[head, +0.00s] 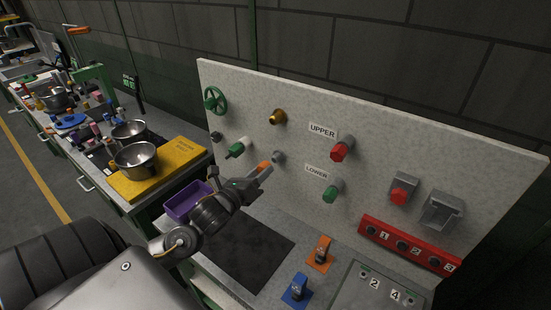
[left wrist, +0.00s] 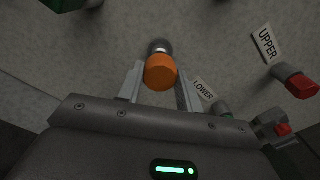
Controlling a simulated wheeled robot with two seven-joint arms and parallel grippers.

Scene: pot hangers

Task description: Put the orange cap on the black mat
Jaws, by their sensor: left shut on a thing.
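The orange cap (left wrist: 161,72) sits between the two fingers of my left gripper (left wrist: 160,88) in the left wrist view. The gripper is shut on it. A grey round fitting (left wrist: 160,46) on the panel shows right behind the cap; I cannot tell whether they touch. In the head view the cap (head: 264,167) shows partly between the fingers of my left gripper (head: 262,176), close to the upright panel. The black mat (head: 245,250) lies flat on the bench below the gripper, partly hidden by my left arm. My right gripper is not in view.
The grey panel (head: 400,150) carries a green wheel (head: 215,99), a brass fitting (head: 278,117), red and green knobs and a grey stub (head: 278,156). A purple bin (head: 186,201) stands left of the mat.

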